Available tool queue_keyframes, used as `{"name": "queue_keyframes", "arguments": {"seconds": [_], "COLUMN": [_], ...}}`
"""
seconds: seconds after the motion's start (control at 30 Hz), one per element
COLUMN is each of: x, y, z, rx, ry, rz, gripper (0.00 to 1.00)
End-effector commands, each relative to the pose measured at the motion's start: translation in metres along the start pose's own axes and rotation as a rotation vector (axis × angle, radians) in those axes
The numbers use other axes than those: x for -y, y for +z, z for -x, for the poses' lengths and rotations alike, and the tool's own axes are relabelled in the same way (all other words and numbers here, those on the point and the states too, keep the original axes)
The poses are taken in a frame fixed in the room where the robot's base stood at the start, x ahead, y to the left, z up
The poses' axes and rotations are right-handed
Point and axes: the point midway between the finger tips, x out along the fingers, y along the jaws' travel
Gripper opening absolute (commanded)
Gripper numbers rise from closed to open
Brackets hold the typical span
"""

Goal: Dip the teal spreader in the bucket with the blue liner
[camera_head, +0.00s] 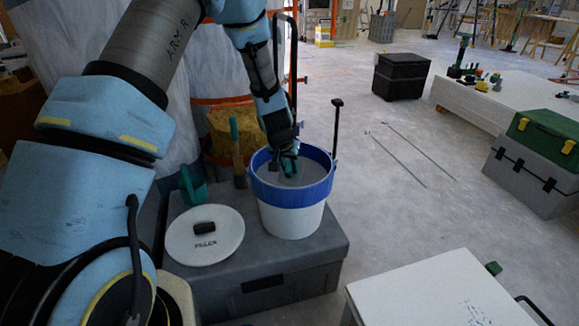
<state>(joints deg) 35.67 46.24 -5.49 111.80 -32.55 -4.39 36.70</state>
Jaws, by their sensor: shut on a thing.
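A white bucket with a blue liner (283,194) over its rim stands on a grey case. Grey filler (305,180) shows inside it. My gripper (289,152) points down over the bucket's opening and is shut on a small teal thing, which looks like the teal spreader (289,165). The spreader's lower end is at or in the grey filler; I cannot tell how deep. My gripper hides part of the spreader and the far rim.
A black-handled rod (336,125) stands at the bucket's right rim. A white-topped table (430,290) is at front right.

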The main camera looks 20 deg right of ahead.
Motion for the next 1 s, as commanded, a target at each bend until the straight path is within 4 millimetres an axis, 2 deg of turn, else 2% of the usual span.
{"name": "queue_keyframes", "arguments": {"seconds": [0.57,1.0], "x": [0.0,0.0], "y": [-0.001,-0.018], "z": [0.002,0.038], "rx": [-0.001,-0.001], "ry": [0.0,0.0], "rz": [0.0,-0.001], "gripper": [0.0,0.0]}}
